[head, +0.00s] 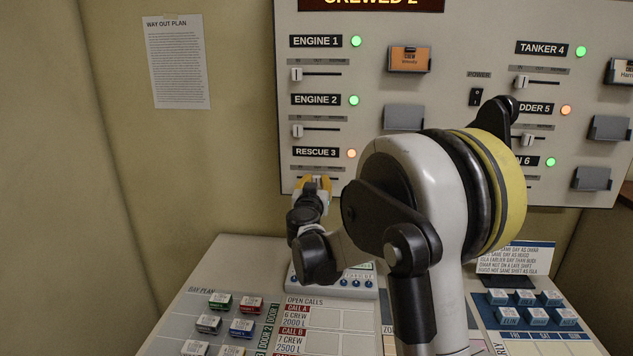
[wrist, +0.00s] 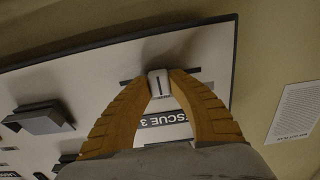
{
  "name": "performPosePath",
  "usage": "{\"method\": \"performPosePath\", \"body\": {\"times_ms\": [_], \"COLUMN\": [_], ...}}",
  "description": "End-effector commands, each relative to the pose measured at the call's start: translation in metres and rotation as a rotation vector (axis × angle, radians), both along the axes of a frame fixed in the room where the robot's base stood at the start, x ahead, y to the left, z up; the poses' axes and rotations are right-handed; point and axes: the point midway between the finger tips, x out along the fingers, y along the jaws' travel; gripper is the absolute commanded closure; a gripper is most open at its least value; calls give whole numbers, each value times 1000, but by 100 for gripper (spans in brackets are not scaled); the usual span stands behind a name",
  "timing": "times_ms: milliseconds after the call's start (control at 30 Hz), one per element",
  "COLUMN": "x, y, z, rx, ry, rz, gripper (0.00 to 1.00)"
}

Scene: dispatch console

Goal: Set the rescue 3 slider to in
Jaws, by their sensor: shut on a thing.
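The rescue 3 slider's white knob (wrist: 158,84) sits between my two yellow fingertips in the wrist view, and my gripper (wrist: 160,76) is shut on it. Its dark track shows on both sides of the knob, so it stands around mid-track rather than at an end. In the head view my gripper (head: 317,183) is at the panel just under the RESCUE 3 label (head: 316,153), covering most of the slider and its scale. The rescue 3 lamp (head: 351,153) glows orange.
Above are the engine 1 slider (head: 296,74) and engine 2 slider (head: 297,131), both at the left, with green lamps. Card holders (head: 403,117) stick out to the right. The sloping desk (head: 225,262) with small coloured blocks lies below. A paper (head: 177,62) hangs on the left wall.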

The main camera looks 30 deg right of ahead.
Motion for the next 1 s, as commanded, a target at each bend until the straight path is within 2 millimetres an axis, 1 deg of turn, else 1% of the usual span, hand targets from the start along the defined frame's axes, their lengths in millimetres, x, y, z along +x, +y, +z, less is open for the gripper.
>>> {"method": "performPosePath", "body": {"times_ms": [133, 200, 267, 400, 500, 767, 800, 833, 867, 1000], "x": [1, 4, 9, 24, 30, 32, 32, 32, 32, 31], "y": [1, 5, 12, 34, 44, 46, 46, 46, 46, 45], "z": [1, 1, 1, 1, 1, 1, 1, 1, 1, 1], "rx": [-1, -1, -1, -1, -1, -2, -2, -2, -1, -1], "ry": [1, 1, 0, 0, 0, 0, 0, 0, 0, 0], "rz": [0, 1, 3, 4, 2, 3, 3, 3, 3, 2], "gripper": [100, 100, 100, 100, 100, 100, 69, 60, 55, 55]}}
